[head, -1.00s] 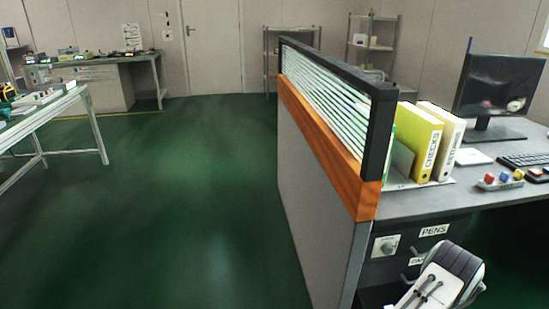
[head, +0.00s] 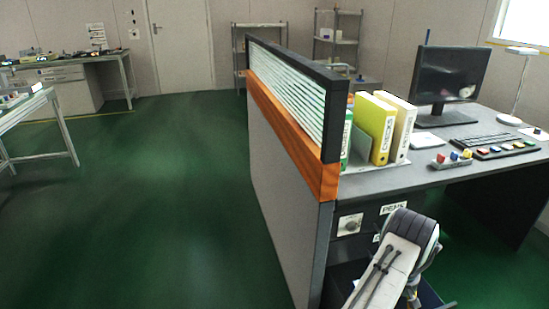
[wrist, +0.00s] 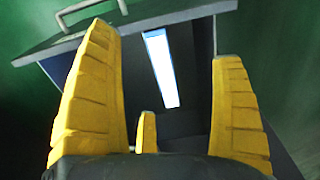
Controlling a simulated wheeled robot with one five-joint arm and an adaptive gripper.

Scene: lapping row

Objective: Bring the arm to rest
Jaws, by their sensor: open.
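My arm (head: 391,262) shows at the lower right of the head view, in front of the desk's drawer unit. My gripper's fingers are hidden there. In the wrist view my gripper (wrist: 163,43) has its yellow fingers spread wide, with nothing between them. Beyond the fingers is a grey panel edge (wrist: 190,14) with a blue-grey handle at its upper left. Behind it is a dark recess with a bright strip (wrist: 161,68). It looks like part of a drawer, but I cannot tell for sure.
The desk (head: 385,181) holds binders (head: 374,127), a monitor (head: 449,75), a keyboard and a button box. A partition (head: 291,150) runs along its left side. A drawer label reads PENS (head: 393,208). Green floor (head: 185,190) is clear on the left, before a workbench (head: 30,115).

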